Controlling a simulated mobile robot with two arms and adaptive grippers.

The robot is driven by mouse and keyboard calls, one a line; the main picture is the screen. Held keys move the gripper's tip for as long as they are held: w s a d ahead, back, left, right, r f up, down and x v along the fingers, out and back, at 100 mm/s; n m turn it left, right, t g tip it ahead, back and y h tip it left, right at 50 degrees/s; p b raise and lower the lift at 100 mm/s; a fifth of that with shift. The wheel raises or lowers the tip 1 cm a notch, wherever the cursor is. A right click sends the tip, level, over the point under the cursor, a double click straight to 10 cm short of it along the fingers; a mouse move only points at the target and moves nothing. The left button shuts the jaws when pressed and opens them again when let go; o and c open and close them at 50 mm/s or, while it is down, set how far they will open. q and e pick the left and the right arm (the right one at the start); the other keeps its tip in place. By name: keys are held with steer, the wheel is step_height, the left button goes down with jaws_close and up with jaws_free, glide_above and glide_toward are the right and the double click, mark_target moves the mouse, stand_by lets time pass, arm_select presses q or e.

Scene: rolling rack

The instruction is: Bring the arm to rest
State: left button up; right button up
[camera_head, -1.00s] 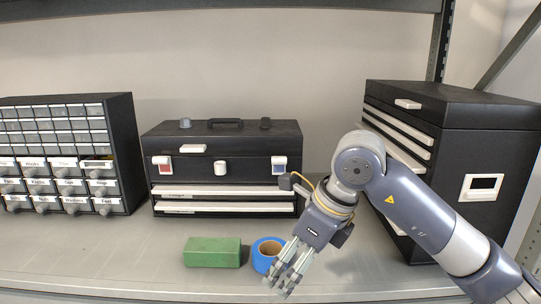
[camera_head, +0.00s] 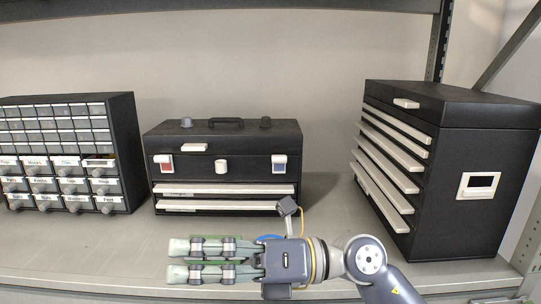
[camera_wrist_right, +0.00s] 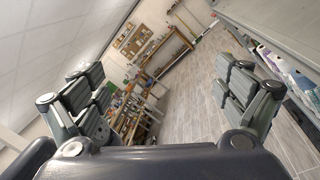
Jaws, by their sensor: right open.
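My right gripper (camera_head: 172,260) is in front of the shelf's front part in the head view, its fingers pointing left. It is open and empty. In the right wrist view its two fingers (camera_wrist_right: 165,95) stand wide apart with only the room beyond between them. The green block (camera_head: 208,237) is mostly hidden behind the fingers. Only a small blue part of the tape roll (camera_head: 270,238) shows above the gripper's palm. My left gripper is not in view.
A black toolbox (camera_head: 225,150) stands mid-shelf. A small-drawer cabinet (camera_head: 125,140) stands at left and a black drawer chest (camera_head: 470,150) at right. The grey shelf (camera_head: 330,195) is clear between toolbox and chest. The wrist view shows a wood-look floor (camera_wrist_right: 190,110) and a workbench (camera_wrist_right: 165,50).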

steer(key=w+d+r+m+t+y, duration=0.5)
steer(key=d+r+m+t, duration=0.15)
steer(key=m+t, duration=0.45)
steer(key=w+d+f+m+t+h, duration=0.3)
steer(key=w+d+m+t+h, duration=0.3)
steer(key=m+t, duration=0.6)
steer(key=w+d+f+m+g+h, duration=0.1)
steer(key=d+f+m+h, duration=0.65)
steer(key=f+m, duration=0.2)
steer(key=w+d+f+m+g+h, duration=0.1)
steer(key=d+f+m+h, duration=0.7)
steer(key=f, duration=0.3)
steer(key=s+d+f+m+g+h, duration=0.15)
steer(key=s+f+g, duration=0.25)
steer(key=f, duration=0.4)
steer(key=s+d+f+m+g+h, duration=0.1)
steer(key=s+f+m+g, duration=0.15)
steer(key=s+f, duration=0.4)
steer(key=s+f+g, duration=0.9)
steer(key=s+f, duration=0.3)
steer(key=s, duration=0.4)
step_height(320, 180, down, 26)
steer(key=s, duration=0.2)
steer(key=s+d+f+g, duration=0.1)
steer(key=s+d+f, duration=0.1)
steer(key=s+f, duration=0.6)
steer(key=s+d+f+g, duration=0.1)
steer(key=s+f, duration=0.7)
steer(key=shift+s+d, duration=0.35)
steer(key=shift+s, duration=0.05)
